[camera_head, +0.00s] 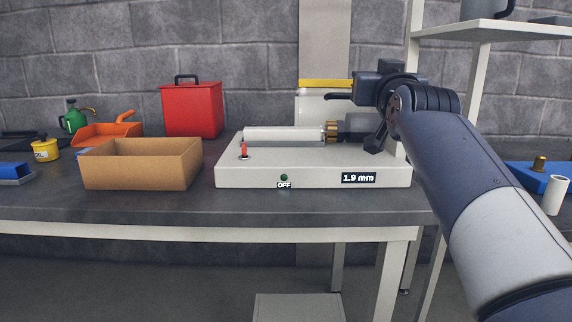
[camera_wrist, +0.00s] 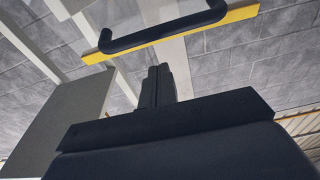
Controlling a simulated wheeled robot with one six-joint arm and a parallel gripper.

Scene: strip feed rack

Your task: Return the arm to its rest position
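My gripper (camera_wrist: 157,70) shows in the wrist view with its two dark fingers side by side and no gap or object seen between them. In the head view, my arm comes in from the right and its dark end is over the right part of the white machine (camera_head: 312,177). The machine has a pale roller (camera_head: 284,134), a red switch (camera_head: 243,151), a sign reading OFF (camera_head: 284,185) and a display reading 1.9 mm (camera_head: 358,178). Part of its right side is hidden behind my arm.
A yellow-edged panel (camera_head: 325,83) stands behind the machine; a yellow bar (camera_wrist: 180,33) with a black handle (camera_wrist: 165,31) is beyond my fingers. A cardboard box (camera_head: 140,172) and red case (camera_head: 192,108) are left. A shelf post (camera_head: 475,88) rises close by my arm.

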